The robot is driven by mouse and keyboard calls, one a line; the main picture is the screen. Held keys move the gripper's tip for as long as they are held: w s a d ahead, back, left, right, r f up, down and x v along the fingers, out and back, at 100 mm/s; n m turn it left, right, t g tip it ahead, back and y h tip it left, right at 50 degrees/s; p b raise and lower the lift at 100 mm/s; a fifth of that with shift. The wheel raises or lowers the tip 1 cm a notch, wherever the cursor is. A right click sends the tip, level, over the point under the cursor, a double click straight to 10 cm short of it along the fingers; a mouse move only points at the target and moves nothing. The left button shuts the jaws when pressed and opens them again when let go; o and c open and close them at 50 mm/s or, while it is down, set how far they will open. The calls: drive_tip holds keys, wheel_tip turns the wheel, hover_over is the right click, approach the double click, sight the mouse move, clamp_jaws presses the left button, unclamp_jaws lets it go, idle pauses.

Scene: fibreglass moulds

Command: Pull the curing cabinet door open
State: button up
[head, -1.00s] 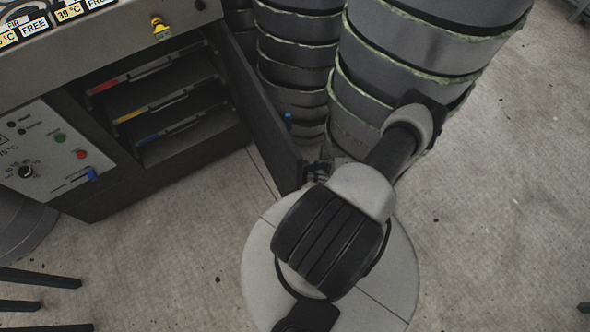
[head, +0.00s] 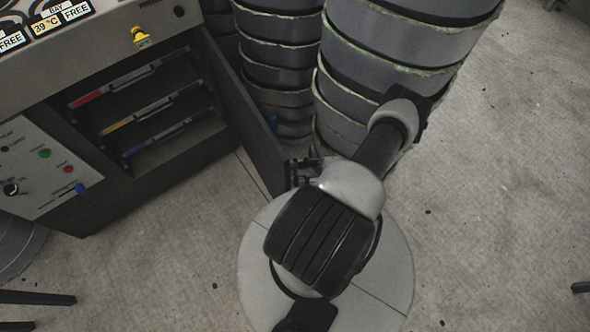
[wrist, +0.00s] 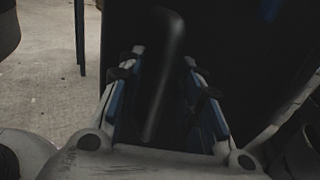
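The curing cabinet (head: 75,125) stands at the left in the head view. Its dark door (head: 243,115) stands swung wide open, showing the inside. My gripper (head: 300,172) is at the door's free edge in the head view, mostly hidden behind my own wrist. In the wrist view, my gripper (wrist: 165,75) has its two blue-padded fingers apart, with a dark bar handle (wrist: 165,70) between them. The handle looks tilted, and gaps show beside it. The dark door panel (wrist: 235,50) fills the background there.
Shelves with red, yellow (head: 120,127) and blue strips show inside the cabinet. Stacks of grey moulds (head: 385,55) stand behind and right of the door, close to it. Dark bars (head: 35,298) lie at the lower left. Concrete floor (head: 500,200) at the right is clear.

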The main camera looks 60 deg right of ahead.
drive_tip(key=v, duration=1.2)
drive_tip(key=shift+r, duration=0.1)
